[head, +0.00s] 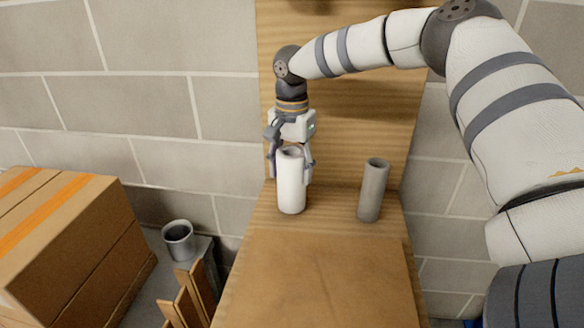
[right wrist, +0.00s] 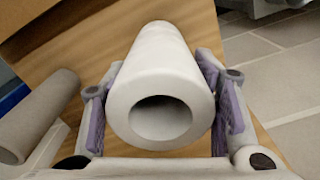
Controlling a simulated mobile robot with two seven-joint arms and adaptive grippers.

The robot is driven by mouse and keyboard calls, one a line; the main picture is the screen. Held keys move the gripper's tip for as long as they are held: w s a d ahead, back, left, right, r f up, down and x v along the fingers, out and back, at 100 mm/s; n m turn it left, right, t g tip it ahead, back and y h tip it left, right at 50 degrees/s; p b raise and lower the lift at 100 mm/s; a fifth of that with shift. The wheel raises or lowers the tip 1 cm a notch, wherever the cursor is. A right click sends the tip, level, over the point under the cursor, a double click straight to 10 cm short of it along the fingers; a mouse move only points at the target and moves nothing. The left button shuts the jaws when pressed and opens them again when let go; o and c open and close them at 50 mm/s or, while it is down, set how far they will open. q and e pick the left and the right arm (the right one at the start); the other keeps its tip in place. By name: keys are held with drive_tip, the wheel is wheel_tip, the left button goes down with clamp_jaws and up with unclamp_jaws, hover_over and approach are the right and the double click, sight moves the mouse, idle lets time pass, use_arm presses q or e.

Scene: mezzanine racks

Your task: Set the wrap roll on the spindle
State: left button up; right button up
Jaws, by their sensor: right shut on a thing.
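The white wrap roll (head: 291,184) is upright at the back of the wooden bench, with its hollow core facing up. My right gripper (head: 292,172) comes down from above with one finger on each side of the roll and is shut on it. In the right wrist view the roll (right wrist: 155,85) lies between the purple finger pads, its open end towards the camera. I cannot tell whether its base touches the bench. I cannot make out a spindle for certain. My left gripper is not in view.
A grey hollow tube (head: 371,190) stands upright to the right of the roll. Bare bench top (head: 320,280) lies in front. A wooden board (head: 350,140) rises behind. At left are a cardboard box (head: 75,240), a grey metal cup (head: 178,240) and wooden slats (head: 185,300).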

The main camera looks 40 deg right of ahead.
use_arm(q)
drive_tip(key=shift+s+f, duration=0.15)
use_arm(e)
drive_tip(key=shift+f, duration=0.6)
drive_tip(key=o, duration=0.9)
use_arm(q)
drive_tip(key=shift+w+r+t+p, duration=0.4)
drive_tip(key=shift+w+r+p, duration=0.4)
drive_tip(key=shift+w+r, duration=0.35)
use_arm(e)
wheel_tip(320, 180, up, 11)
drive_tip(key=shift+s, duration=0.1)
